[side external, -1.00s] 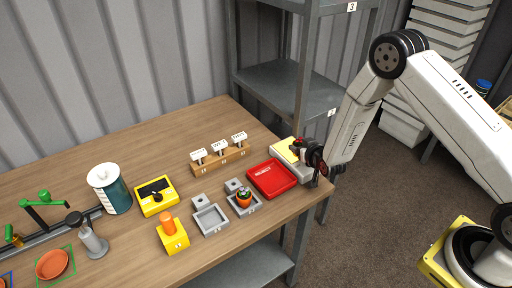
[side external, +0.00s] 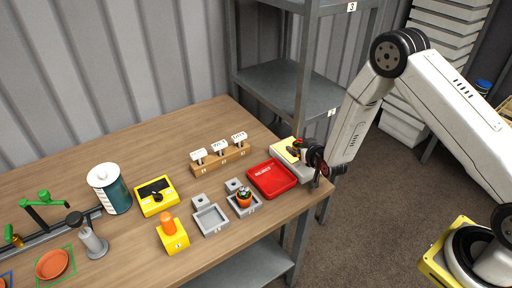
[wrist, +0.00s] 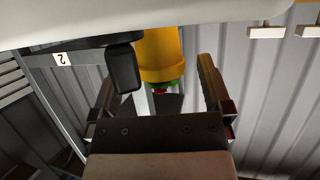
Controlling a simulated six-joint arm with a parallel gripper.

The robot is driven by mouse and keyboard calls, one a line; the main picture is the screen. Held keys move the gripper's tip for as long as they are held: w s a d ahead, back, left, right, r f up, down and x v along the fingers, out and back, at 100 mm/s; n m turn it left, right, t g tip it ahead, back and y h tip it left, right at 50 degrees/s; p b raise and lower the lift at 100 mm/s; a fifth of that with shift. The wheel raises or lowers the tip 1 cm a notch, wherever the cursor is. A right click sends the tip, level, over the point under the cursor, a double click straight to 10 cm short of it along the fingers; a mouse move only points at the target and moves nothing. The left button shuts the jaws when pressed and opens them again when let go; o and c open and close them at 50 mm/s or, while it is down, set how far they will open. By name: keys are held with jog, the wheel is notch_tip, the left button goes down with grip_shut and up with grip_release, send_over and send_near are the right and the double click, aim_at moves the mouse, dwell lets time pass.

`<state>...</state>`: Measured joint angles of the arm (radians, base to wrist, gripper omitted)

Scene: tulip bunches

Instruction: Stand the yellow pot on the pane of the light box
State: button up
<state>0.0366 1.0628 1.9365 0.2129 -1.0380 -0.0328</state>
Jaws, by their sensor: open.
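The yellow pot (wrist: 160,52) shows inverted at the top middle of the wrist view, with red and green plant parts below it. Its base meets a pale surface at the top edge there. My gripper (wrist: 157,82) is open, with one finger on each side of the pot and visible gaps. In the side view, my gripper (side external: 314,157) is at the right end of the table, at the light box (side external: 288,160). The box has a pale top with a yellow patch. The gripper partly hides this spot, so the pot's footing is unclear there.
A red tray (side external: 272,179) lies just left of the light box. Grey holders (side external: 210,220) stand further left, one with an orange pot (side external: 244,199). A wooden label rack (side external: 221,160) is behind. A grey metal shelf (side external: 285,85) rises behind the table's right end.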

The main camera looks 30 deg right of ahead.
jog(key=v, duration=1.1)
jog(key=shift+s+a, duration=0.15)
jog(key=shift+s, duration=0.2)
jog(key=shift+r, duration=0.2)
jog(key=s+a+r+n+g+y, duration=0.2)
jog(key=s+r+g+y, duration=0.1)
jog(key=s+r+g, duration=0.7)
jog(key=s, duration=0.4)
jog(key=shift+a+n, duration=0.3)
